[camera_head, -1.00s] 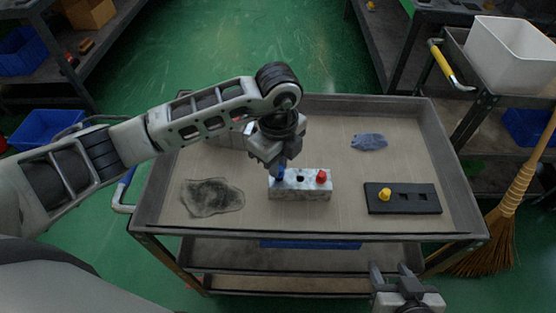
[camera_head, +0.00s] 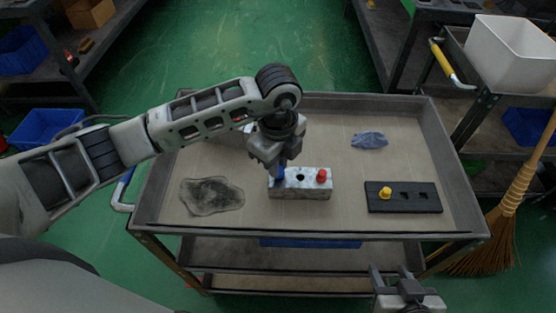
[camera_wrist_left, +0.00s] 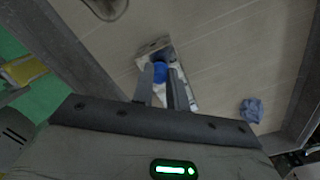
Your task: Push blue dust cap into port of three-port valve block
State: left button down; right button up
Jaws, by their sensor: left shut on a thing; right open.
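The grey-white valve block (camera_head: 314,190) stands near the middle of the cart top. A red cap (camera_head: 322,175) sits in its right port, and its middle port (camera_head: 300,179) is an open dark hole. My left gripper (camera_head: 281,164) points down over the block's left end, shut on the blue dust cap (camera_head: 280,174). The blue cap also shows between the fingers in the left wrist view (camera_wrist_left: 160,72). It is at the left port; the fingers hide how deep it sits. My right gripper (camera_head: 396,273) is open and empty at the bottom, in front of the cart.
A black holder (camera_head: 410,206) with a yellow cap (camera_head: 385,193) and empty square slots lies on the right. A crumpled blue cloth (camera_head: 369,140) lies behind it. A dark stain (camera_head: 212,196) is on the left. The cart has a raised rim (camera_head: 444,140).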

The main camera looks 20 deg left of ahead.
pick_arm(q)
jog(key=shift+f, duration=0.3)
jog(key=shift+f+b, duration=0.3)
jog(key=shift+b, duration=0.1)
jog(key=c, duration=1.4)
grip_release()
jog(key=shift+c, duration=0.2)
jog(key=shift+o, duration=0.7)
notch_tip(320, 180, up, 16)
